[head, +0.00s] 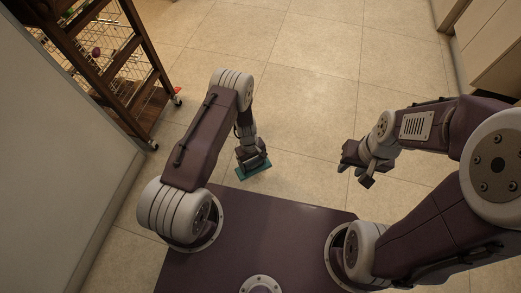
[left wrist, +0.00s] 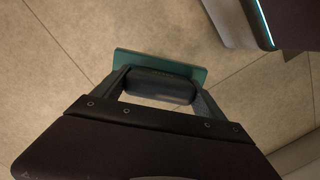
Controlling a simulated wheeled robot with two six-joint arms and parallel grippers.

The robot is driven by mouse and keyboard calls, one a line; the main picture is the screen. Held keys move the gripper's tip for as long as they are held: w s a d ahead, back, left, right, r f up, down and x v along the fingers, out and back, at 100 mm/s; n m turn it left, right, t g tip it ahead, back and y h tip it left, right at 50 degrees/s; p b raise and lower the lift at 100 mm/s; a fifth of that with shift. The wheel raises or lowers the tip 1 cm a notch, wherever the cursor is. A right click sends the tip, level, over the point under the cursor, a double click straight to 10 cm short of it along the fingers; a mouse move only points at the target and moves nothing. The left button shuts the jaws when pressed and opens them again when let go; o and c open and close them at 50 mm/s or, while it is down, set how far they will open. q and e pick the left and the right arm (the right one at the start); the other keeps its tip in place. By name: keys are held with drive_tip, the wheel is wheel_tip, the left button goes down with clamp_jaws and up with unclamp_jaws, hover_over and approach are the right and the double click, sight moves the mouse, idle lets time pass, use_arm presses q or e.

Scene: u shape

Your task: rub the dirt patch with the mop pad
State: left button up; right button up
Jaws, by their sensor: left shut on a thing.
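The mop pad (head: 262,171) is a flat teal plate on or just above the tiled floor, in front of my base in the head view. My left gripper (head: 250,156) is directly over it. In the left wrist view the teal pad (left wrist: 199,75) shows behind a dark grey handle (left wrist: 160,88), which sits between the two fingers of my left gripper (left wrist: 160,97). The gripper is shut on this handle. My right gripper (head: 357,174) is empty above the floor at the right, its fingers apart. I cannot make out a dirt patch in either view; the pad and arm hide some floor.
A dark wooden rack with wire baskets (head: 105,55) stands on casters at the upper left, beside a pale wall panel (head: 60,165). A light cabinet (head: 490,45) stands at the upper right. The tiled floor (head: 310,75) between them is free.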

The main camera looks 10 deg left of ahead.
sight(252, 167)
use_arm(q)
drive_tip(key=f, duration=0.1)
drive_tip(key=f+b, duration=0.1)
drive_tip(key=f, duration=0.1)
drive_tip(key=shift+s+a+f, duration=0.2)
drive_tip(key=shift+s+f, duration=0.05)
drive_tip(key=shift+s, duration=0.1)
drive_tip(key=shift+a+f, duration=0.1)
drive_tip(key=shift+f, duration=0.1)
drive_tip(key=shift+r, duration=0.1)
use_arm(e)
wheel_tip(252, 167, down, 3)
drive_tip(key=shift+f, duration=0.1)
